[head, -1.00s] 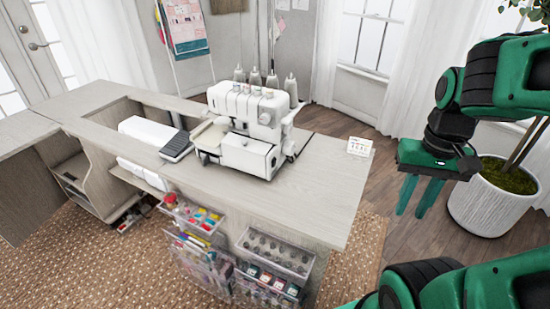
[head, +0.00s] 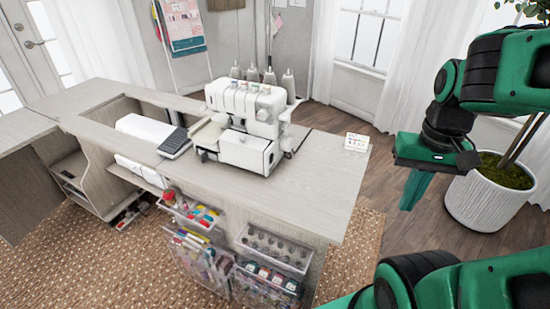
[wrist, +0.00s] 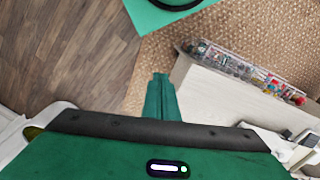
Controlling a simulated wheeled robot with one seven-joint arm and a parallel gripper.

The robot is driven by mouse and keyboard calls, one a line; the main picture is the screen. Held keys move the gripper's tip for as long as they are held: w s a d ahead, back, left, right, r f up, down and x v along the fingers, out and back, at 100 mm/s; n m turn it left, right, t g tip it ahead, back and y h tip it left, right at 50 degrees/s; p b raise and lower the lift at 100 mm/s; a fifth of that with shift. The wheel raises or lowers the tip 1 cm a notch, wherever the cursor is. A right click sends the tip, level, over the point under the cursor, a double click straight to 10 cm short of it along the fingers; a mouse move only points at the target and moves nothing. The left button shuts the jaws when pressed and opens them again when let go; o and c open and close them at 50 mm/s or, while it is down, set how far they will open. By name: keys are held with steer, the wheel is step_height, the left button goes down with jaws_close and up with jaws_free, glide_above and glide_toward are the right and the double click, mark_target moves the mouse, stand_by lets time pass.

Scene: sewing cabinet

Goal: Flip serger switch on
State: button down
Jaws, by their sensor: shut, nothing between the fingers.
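The white serger (head: 245,125) stands on the wooden cabinet top (head: 310,185), with several thread cones behind it. Its on switch cannot be made out; the side with the handwheel faces right, toward my arm. My green gripper (head: 414,190) hangs in the air to the right of the cabinet, clear of it, fingers pointing down. The fingers are together and hold nothing. In the wrist view my gripper (wrist: 161,85) shows shut, with the cabinet's edge to the right; the serger is not clearly seen there.
A potted plant (head: 490,195) is behind my gripper. Clear bins (head: 275,250) hang on the cabinet's front. The top right of the serger is bare.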

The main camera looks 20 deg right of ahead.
mark_target(273, 159)
steer(key=w+a+t+y, duration=0.1)
steer(key=w+a, duration=0.2)
steer(key=w, duration=0.7)
steer(key=w+a+f+m+t+y, duration=0.1)
steer(key=w+a, duration=0.2)
steer(key=w, duration=0.7)
steer(key=w+a+f+m+t+y, duration=0.1)
steer(key=w+a, duration=0.2)
steer(key=w, duration=0.7)
steer(key=shift+w+a, duration=0.25)
steer(key=shift+w, duration=0.05)
steer(key=shift+f, duration=0.2)
steer(key=w+a+f, duration=0.5)
steer(key=f, duration=0.3)
steer(key=shift+w+a+f, duration=0.15)
steer(key=shift+w+a, duration=0.15)
steer(key=shift+a, duration=0.1)
steer(key=shift+a, duration=0.1)
